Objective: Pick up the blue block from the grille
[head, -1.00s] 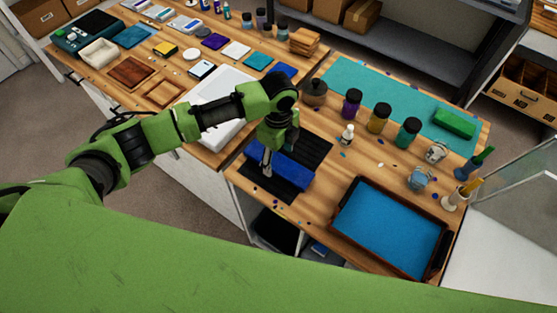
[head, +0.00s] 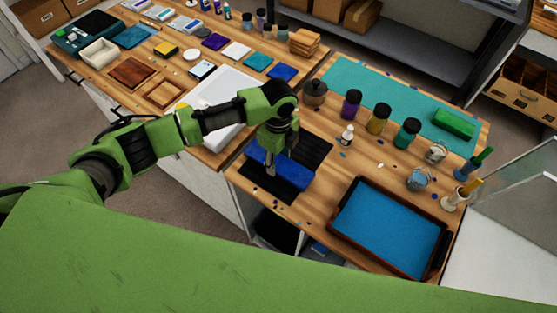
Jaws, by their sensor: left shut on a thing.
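The blue block (head: 294,177) is a long bar over the black grille (head: 318,147) on the wooden bench. My left gripper (head: 271,167) points down at the block and is shut on it near its left half. The gripper and wrist hide part of the block's middle and far side. I cannot tell whether the block is touching the grille or slightly above it. My right gripper is not in view.
A tray with a blue surface (head: 388,228) lies right of the grille. Dark-lidded jars (head: 378,118), a small white bottle (head: 345,135) and a grey pot (head: 315,92) stand behind. A green block (head: 454,123) lies on the teal mat (head: 357,83). Small chips are scattered on the bench.

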